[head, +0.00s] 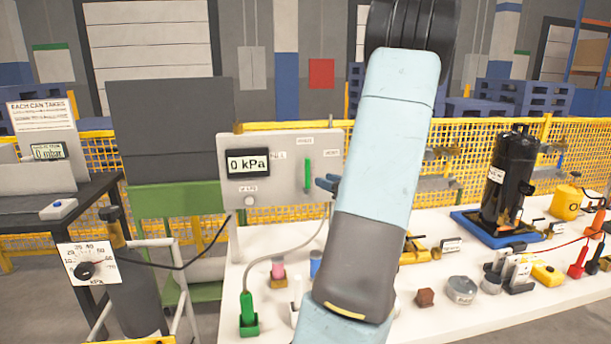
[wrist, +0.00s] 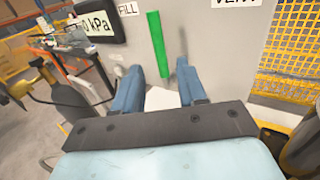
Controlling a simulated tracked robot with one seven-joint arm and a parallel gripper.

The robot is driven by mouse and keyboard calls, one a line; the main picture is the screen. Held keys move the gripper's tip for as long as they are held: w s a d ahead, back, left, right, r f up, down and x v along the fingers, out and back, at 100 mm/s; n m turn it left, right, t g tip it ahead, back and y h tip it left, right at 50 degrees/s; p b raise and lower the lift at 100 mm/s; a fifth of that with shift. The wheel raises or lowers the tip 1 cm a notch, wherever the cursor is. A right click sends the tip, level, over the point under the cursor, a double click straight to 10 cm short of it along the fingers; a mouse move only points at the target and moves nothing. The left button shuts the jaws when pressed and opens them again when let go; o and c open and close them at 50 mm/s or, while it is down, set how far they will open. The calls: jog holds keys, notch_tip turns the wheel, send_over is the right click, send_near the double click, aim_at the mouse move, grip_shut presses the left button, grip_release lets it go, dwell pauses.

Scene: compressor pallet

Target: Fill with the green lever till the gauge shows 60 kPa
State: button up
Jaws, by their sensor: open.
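The green lever (head: 308,175) stands upright on the front of a grey gauge panel (head: 265,195). In the wrist view the green lever (wrist: 158,45) shows beyond my fingertips, beside a FILL label. The gauge display (head: 248,163) reads 0 kPa; it is partly cut off in the wrist view (wrist: 97,26). My gripper (wrist: 157,75) is open and empty, its blue fingers apart with the lever's lower end showing between them. In the head view my gripper (head: 327,184) is mostly hidden behind my arm, just right of and below the lever. Contact cannot be told.
A dial marked in kPa (head: 86,268) is at the left, by a dark cylinder (head: 136,300). A white table (head: 400,325) holds a green fitting (head: 248,315), a black compressor (head: 508,180) and small parts. A yellow mesh fence (head: 465,150) runs behind.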

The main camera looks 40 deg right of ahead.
send_over(307, 192)
jog(key=shift+w+d, duration=0.35)
jog(key=shift+w, duration=0.05)
jog(key=shift+c, duration=0.2)
grip_shut()
